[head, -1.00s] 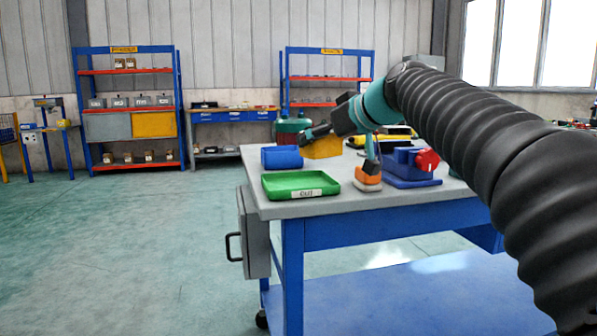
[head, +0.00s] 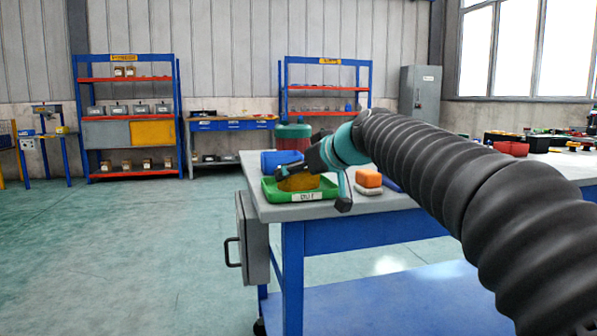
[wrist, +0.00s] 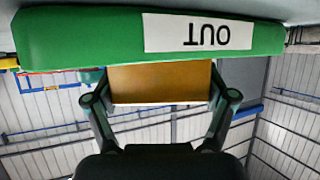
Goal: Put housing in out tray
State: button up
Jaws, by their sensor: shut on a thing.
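A yellow housing (head: 299,182) is held in my gripper (head: 292,176), which is shut on it. In the head view the housing is at the green out tray (head: 318,194) on the workbench, over or within its rim. In the wrist view the housing (wrist: 160,83) sits between the two fingers, and the tray's green wall (wrist: 80,36) with its OUT label spans the top. I cannot tell whether the housing touches the tray floor.
A red and green container (head: 293,138) is behind. The bench's front edge runs close before the tray.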

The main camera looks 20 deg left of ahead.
jog(key=shift+f, duration=0.2)
jog(key=o, duration=1.3)
jog(key=shift+r, duration=0.35)
jog(key=v, duration=1.2)
jog(key=shift+f, duration=0.15)
